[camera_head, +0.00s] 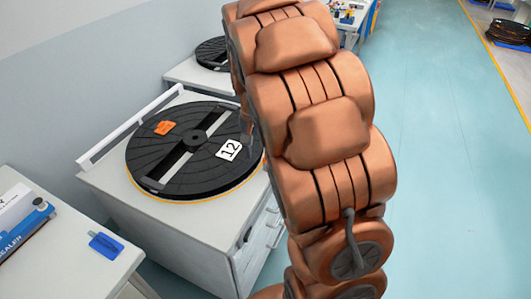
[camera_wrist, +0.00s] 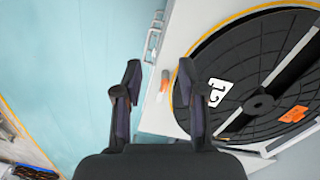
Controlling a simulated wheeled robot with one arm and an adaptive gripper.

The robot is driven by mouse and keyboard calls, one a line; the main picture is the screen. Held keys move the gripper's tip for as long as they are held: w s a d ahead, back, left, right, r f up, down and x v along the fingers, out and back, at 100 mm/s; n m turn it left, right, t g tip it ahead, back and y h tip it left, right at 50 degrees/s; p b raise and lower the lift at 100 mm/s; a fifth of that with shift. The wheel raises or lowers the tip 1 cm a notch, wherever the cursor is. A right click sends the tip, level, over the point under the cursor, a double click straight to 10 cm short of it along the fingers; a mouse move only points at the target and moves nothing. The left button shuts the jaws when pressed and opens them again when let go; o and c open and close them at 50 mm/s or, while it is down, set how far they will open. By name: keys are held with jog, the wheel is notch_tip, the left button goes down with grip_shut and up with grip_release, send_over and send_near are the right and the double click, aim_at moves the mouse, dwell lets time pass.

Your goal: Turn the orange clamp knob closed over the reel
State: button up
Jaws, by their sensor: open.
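The black reel (camera_head: 195,150), labelled 12, lies flat on a white cabinet in the head view; it also fills the right of the wrist view (camera_wrist: 240,60). A small orange piece (camera_wrist: 164,80), seemingly the clamp knob, shows just off the reel's edge in the wrist view. My gripper (camera_wrist: 160,83) is open and empty, its two dark fingers apart. The orange piece appears between the fingertips, nearer the right one; contact and depth cannot be told. In the head view my arm hides this area, and the knob cannot be made out.
An orange tag (camera_head: 165,128) lies on the reel. The white cabinet (camera_head: 220,225) has drawers with handles. A white bar (camera_head: 130,128) runs along its back. A table (camera_head: 75,265) with a blue item (camera_head: 105,245) stands at left. Blue floor (camera_head: 440,150) is clear at right.

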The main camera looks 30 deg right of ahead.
jog(key=w+d+f+m, duration=0.1)
jog(key=w+d+f, duration=0.1)
jog(key=w+d, duration=0.1)
jog(key=w+d+f+m, duration=0.1)
jog(key=w+d+f, duration=0.2)
jog(key=w+d, duration=0.1)
jog(key=w+d+f+m+p, duration=0.1)
jog(key=w+d+f, duration=0.2)
jog(key=w, duration=0.1)
jog(key=shift+w+d+f+t, duration=0.15)
jog(key=shift+d+f+t, duration=0.05)
jog(key=shift+d+t, duration=0.1)
jog(key=shift+f+p, duration=1.25)
jog(key=shift+f, duration=2.7)
grip_shut()
jog(key=shift+a, duration=0.15)
